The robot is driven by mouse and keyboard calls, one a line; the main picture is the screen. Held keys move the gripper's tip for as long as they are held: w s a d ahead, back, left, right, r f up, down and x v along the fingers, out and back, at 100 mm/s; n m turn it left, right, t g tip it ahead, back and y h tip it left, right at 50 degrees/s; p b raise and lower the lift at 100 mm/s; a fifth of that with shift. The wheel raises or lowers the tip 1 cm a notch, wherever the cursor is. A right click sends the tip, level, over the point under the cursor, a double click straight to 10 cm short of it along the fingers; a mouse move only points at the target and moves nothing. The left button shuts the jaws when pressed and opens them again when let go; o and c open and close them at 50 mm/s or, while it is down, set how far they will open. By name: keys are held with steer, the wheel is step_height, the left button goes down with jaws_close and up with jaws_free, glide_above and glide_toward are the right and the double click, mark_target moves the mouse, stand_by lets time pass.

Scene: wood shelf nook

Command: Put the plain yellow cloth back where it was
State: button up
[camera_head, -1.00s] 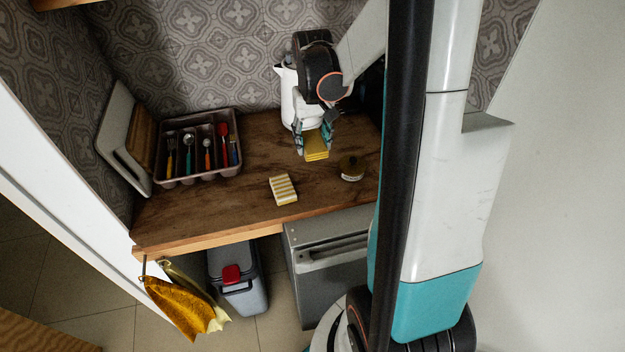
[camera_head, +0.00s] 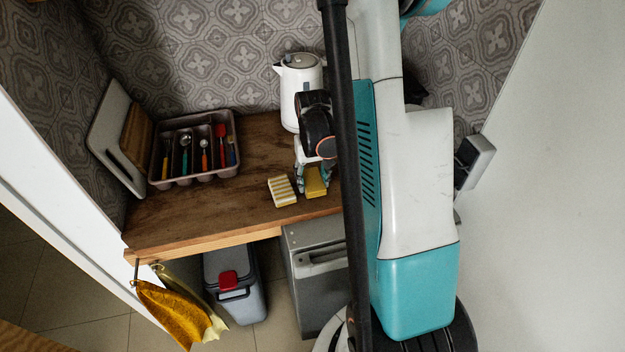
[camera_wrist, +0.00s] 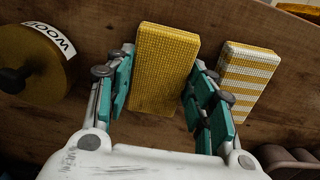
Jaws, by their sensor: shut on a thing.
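The plain yellow cloth (camera_head: 316,183), a folded block, is between the fingers of my gripper (camera_head: 312,178), which is shut on it. It also shows in the wrist view (camera_wrist: 164,68), between the teal fingers. It is over the counter's front part; I cannot tell whether it touches the wood. A yellow-and-white striped cloth (camera_head: 282,191) lies on the counter just left of it; in the wrist view the striped cloth (camera_wrist: 248,80) is to the right, a small gap away.
A round labelled container (camera_wrist: 38,68) stands on the counter on the other side. A cutlery tray (camera_head: 195,148) and a white kettle (camera_head: 297,85) are farther back. Mustard and pale cloths (camera_head: 172,312) hang at the counter's left end. The counter's left front (camera_head: 200,215) is clear.

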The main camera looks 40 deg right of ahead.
mark_target(313, 180)
steer(key=shift+f, duration=0.15)
steer(key=o, duration=1.1)
step_height(313, 180, up, 12)
steer(key=p, duration=0.3)
steer(key=shift+r, duration=0.2)
